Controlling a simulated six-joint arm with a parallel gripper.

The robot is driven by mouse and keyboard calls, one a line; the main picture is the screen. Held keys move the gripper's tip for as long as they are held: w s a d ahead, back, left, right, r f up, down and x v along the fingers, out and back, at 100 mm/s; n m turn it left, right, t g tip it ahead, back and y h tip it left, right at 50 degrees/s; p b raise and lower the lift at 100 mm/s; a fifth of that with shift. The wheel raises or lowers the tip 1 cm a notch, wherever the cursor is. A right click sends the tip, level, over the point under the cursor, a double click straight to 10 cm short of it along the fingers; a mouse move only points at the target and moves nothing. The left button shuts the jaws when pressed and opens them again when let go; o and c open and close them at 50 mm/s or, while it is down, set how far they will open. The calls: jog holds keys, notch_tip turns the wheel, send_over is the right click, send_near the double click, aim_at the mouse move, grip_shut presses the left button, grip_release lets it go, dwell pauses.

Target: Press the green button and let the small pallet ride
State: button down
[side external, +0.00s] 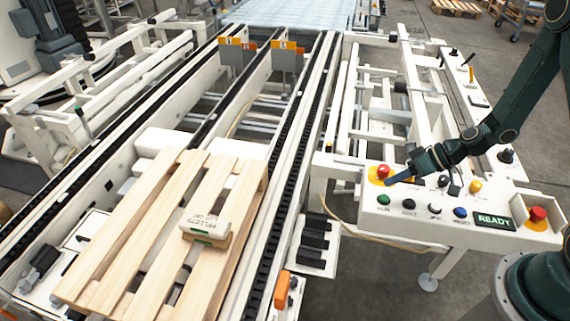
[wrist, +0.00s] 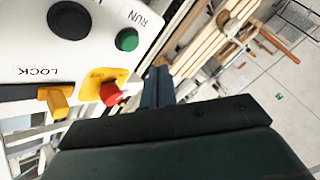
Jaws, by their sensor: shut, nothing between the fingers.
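The green button (side external: 384,199) is on the sloped front of the white control panel, at its left end. In the wrist view the green button (wrist: 127,40) is labelled RUN. My gripper (side external: 389,183) is shut and empty, its blue fingers just above the panel's left end, close to the green button but apart from it. In the wrist view the blue fingers (wrist: 157,88) lie beside the red knob. A wooden pallet (side external: 150,225) rests on the conveyor at the left. A small, pale, lettered block (side external: 207,222) sits on its slats; which one is the small pallet is unclear.
A red knob on a yellow base (side external: 383,171) is right beside my fingers. The panel also carries black, white and blue buttons, a lit READY display (side external: 494,221) and another red knob (side external: 537,216). The conveyor rails (side external: 290,150) beyond the pallet are clear.

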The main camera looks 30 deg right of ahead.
aim_at(389, 198)
jog(key=shift+f, duration=1.6)
jog(key=shift+f, duration=0.2)
dwell(0.9)
jog(key=shift+f, duration=0.25)
